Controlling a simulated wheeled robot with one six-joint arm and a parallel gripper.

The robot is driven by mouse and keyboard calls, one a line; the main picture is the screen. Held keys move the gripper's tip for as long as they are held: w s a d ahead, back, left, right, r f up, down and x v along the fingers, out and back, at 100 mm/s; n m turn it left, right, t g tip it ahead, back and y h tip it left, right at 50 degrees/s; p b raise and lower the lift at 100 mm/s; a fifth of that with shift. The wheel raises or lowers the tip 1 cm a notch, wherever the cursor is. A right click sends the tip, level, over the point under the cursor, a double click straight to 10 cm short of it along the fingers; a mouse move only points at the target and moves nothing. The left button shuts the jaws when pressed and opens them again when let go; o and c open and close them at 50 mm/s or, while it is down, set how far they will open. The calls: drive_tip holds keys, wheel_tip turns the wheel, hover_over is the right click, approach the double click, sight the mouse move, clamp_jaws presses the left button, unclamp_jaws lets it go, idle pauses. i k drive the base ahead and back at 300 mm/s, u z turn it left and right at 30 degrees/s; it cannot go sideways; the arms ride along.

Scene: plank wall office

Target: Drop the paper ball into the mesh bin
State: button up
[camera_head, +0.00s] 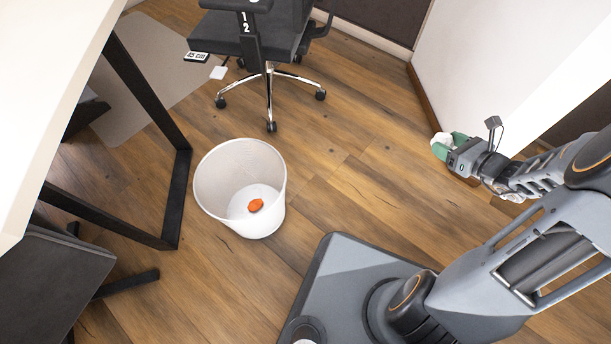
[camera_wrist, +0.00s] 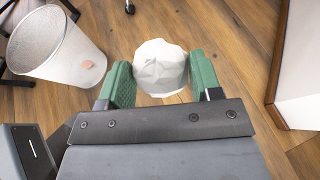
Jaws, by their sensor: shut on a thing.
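The white paper ball (camera_wrist: 160,68) is crumpled and sits between the green fingers of my gripper (camera_wrist: 162,82) in the wrist view. My gripper is shut on it. In the head view my gripper (camera_head: 447,147) is at the right, near the white wall, and the paper ball (camera_head: 440,140) shows partly behind a finger. The white mesh bin (camera_head: 208,205) stands upright on the floor left of centre, well to the left of my gripper. It also shows in the wrist view (camera_wrist: 36,52) at the top left. An orange crumpled thing (camera_head: 256,205) lies on the bin's bottom.
A desk (camera_head: 45,70) with a black metal leg (camera_head: 178,190) stands close left of the bin. An office chair (camera_head: 268,90) is behind it. A white wall (camera_head: 480,70) rises beside my gripper. The wooden floor between bin and gripper is clear.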

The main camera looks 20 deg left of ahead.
sight(269, 197)
drive_tip(key=k, duration=1)
drive_tip(key=u, duration=1.7)
drive_tip(key=i, duration=1)
drive_tip(key=z, duration=0.05)
